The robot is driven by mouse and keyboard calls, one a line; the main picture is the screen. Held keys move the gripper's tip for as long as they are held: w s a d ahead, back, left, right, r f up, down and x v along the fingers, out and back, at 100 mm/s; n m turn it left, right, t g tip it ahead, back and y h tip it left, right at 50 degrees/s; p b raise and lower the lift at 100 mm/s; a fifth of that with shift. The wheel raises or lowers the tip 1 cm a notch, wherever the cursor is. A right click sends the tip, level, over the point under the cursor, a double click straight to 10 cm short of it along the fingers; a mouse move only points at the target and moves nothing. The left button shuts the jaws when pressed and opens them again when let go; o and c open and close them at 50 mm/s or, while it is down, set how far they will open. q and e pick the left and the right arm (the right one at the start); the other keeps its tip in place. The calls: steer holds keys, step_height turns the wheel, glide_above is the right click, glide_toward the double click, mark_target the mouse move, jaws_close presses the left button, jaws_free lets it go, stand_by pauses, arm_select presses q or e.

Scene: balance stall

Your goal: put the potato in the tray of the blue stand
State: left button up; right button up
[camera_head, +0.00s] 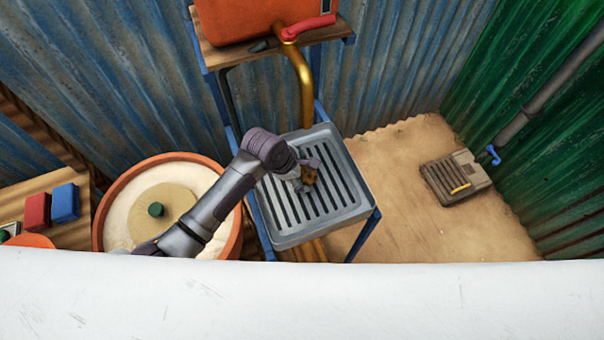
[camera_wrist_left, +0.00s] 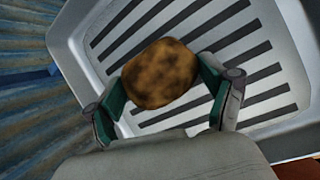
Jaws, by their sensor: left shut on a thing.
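The potato (camera_wrist_left: 160,73) is brown and mottled. In the left wrist view it sits between the two fingers of my left gripper (camera_wrist_left: 165,95), which is shut on it. In the head view the potato (camera_head: 309,175) and my left gripper (camera_head: 311,173) are over the grey slotted tray (camera_head: 283,237) of the blue stand (camera_head: 363,237). The slotted tray also fills much of the left wrist view (camera_wrist_left: 285,60). I cannot tell whether the potato touches the tray's floor. My right gripper is not in view.
An orange tank (camera_head: 250,18) with a brass tap (camera_head: 303,75) stands above the tray's back. A round terracotta tub (camera_head: 112,200) is left of the stand. Red (camera_head: 37,211) and blue (camera_head: 65,203) blocks lie further left. A white surface (camera_head: 300,300) crosses the front.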

arm_select(q)
steer(key=shift+f, duration=1.2)
steer(key=o, duration=1.2)
steer(key=v, duration=1.2)
